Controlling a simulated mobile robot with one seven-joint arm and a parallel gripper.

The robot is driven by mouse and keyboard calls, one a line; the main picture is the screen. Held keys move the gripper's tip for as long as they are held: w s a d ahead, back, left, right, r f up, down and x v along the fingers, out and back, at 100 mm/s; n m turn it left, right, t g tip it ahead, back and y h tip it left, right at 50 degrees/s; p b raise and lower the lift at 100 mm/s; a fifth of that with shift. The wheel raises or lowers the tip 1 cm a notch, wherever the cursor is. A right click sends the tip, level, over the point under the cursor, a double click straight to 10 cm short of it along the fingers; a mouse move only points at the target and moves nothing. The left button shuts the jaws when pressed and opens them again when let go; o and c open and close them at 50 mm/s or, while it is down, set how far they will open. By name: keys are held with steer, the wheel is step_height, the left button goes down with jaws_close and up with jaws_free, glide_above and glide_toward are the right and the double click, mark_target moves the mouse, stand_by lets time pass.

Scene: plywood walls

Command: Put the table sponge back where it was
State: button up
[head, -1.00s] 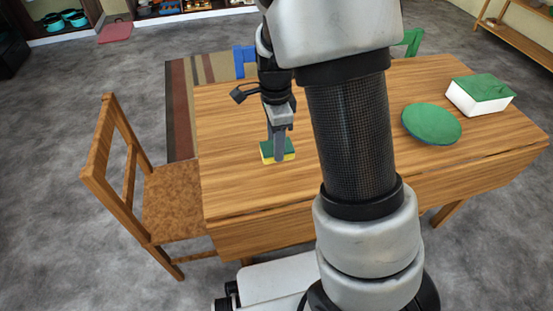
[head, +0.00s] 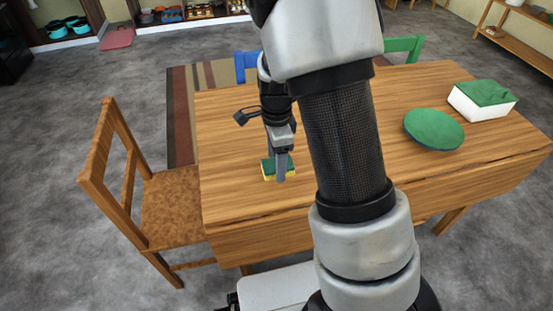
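The table sponge (head: 268,169) is a small block with a green top and a yellow lower part. It is at the left half of the wooden table (head: 235,140), near the front edge. My gripper (head: 281,173) points down at the sponge, with a grey finger across its near side. The gripper appears shut on the sponge, which has moved along with it. The far finger is hidden. I cannot tell whether the sponge touches the tabletop or is slightly above it.
A green round plate (head: 434,129) and a white box with a green lid (head: 482,99) are on the right of the table. A wooden chair (head: 125,190) stands at the left; blue (head: 246,65) and green (head: 404,47) chairs are behind. The table's left part is otherwise clear.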

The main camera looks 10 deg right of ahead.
step_height(320, 180, up, 12)
steer(key=p, duration=0.4)
steer(key=s+r+n+t, duration=0.5)
steer(key=s+r+n, duration=1.1)
steer(key=s+n, duration=0.2)
steer(key=shift+s+d+r+t, duration=0.2)
steer(key=shift+r+t, duration=0.05)
steer(key=shift+t, duration=0.05)
step_height(320, 180, up, 17)
steer(key=p, duration=1.6)
steer(key=shift+f, duration=0.15)
